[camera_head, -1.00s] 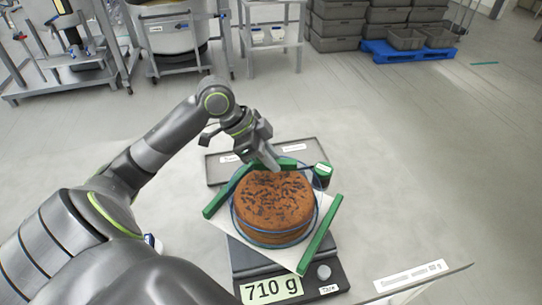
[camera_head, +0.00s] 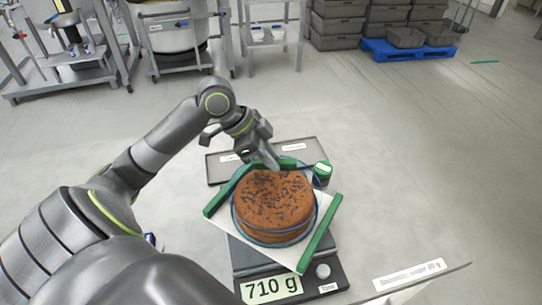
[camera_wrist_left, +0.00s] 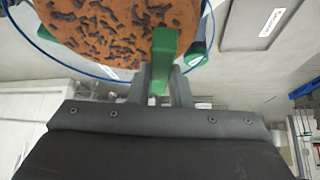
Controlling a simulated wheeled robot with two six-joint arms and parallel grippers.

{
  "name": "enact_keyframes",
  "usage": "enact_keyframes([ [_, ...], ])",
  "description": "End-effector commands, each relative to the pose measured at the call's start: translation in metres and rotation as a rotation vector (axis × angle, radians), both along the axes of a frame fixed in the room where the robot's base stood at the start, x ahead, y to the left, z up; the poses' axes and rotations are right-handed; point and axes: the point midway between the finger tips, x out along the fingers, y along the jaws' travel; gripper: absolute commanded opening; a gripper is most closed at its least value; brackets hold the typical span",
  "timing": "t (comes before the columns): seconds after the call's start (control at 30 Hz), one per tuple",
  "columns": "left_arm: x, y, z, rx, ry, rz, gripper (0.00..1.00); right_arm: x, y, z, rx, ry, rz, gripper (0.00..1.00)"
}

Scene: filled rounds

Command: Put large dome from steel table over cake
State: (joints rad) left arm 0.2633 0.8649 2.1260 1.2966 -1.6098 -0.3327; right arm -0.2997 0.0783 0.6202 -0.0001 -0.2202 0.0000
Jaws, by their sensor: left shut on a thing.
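The brown cake (camera_head: 273,203) with dark flecks sits on a white board (camera_head: 230,228) on the scale. A clear dome (camera_head: 318,212), seen mainly as thin blue lines, is around the cake; its blue line also shows in the left wrist view (camera_wrist_left: 90,73). I cannot tell whether its rim touches the board. My left gripper (camera_head: 272,163) is at the cake's far side, above its top. In the left wrist view my left gripper (camera_wrist_left: 163,88) is shut on a green handle (camera_wrist_left: 163,55), which seems to belong to the dome. My right gripper is not in view.
Green bars (camera_head: 320,233) line the board's edges. The scale (camera_head: 240,258) reads 710 g. A grey tray (camera_head: 217,172) and a small green block (camera_head: 322,170) lie behind. Steel racks (camera_head: 272,30), grey crates and a blue pallet (camera_head: 375,50) stand farther back.

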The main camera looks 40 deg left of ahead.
Motion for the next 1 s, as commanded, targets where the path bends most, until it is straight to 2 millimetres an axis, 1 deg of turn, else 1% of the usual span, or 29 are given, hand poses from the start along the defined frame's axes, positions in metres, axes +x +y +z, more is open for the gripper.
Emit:
enact_keyframes([
  [0.4, -0.0001, -0.0001, -0.0045, 0.0, 0.0, 0.0, 0.0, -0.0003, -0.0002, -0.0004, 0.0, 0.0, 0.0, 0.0],
  [0.43, 0.0, 0.0, -0.0046, 0.0, 0.0, 0.0, 0.19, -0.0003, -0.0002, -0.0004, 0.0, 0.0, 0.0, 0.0],
  [0.6, 0.0, 0.0, -0.0044, 0.0, 0.0, 0.0, 0.41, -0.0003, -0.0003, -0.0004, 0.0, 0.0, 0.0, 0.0],
  [0.63, 0.0, 0.0, -0.0044, 0.0, 0.0, 0.0, 0.43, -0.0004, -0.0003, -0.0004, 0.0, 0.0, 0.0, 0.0],
  [0.8, 0.0, 0.0, -0.0043, 0.0, 0.0, 0.0, 0.43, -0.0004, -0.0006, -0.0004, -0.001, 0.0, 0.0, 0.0],
  [0.83, -0.0001, 0.0001, -0.0045, 0.0, 0.0, 0.0, 0.46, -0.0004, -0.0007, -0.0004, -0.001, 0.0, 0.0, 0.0],
  [0.97, -0.0001, 0.0001, -0.0045, 0.0, 0.0, 0.0, 0.63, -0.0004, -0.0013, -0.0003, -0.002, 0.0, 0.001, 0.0],
  [1.0, -0.0001, 0.0001, -0.0045, 0.0, 0.0, 0.0, 0.65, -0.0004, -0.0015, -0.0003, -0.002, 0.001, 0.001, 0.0],
])
